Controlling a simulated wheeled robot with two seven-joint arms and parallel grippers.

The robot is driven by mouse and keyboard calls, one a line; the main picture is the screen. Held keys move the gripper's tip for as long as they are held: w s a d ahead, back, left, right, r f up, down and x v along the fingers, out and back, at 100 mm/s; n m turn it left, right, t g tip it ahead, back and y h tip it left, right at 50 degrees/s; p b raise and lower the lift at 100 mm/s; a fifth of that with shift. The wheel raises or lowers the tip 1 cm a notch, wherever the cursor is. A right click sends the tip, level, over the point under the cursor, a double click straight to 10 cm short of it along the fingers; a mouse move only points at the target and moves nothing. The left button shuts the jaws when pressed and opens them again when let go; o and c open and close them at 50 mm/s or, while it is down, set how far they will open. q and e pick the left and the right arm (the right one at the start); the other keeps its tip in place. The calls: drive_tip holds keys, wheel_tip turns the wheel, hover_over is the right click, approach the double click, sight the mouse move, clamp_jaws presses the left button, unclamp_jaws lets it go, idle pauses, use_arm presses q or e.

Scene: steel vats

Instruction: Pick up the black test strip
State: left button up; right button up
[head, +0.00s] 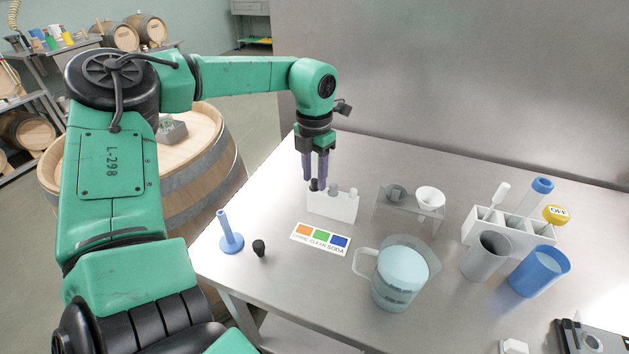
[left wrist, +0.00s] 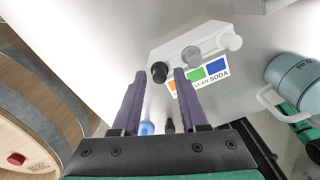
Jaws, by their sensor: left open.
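A white holder (head: 333,208) stands on the steel table with a black, a grey and a white strip in a row. The black test strip (head: 314,186) is at its left end; only its dark top shows. My left gripper (head: 315,180) points down just above that end, its two purple fingers apart and empty. In the left wrist view the black strip (left wrist: 159,71) appears between the fingertips (left wrist: 159,76), with the grey strip (left wrist: 191,56) just right of them. I cannot tell whether the fingers touch it. My right gripper is not in view.
A colour card (head: 321,239) lies in front of the holder. A blue stand (head: 230,236) and a small black piece (head: 259,248) are left of it. A jug (head: 399,275), grey cup (head: 486,256), blue cup (head: 540,271) and white rack (head: 507,226) stand right.

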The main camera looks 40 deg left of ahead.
use_arm(q)
drive_tip(key=shift+f, duration=0.3)
clamp_jaws()
drive_tip(key=shift+r, duration=0.1)
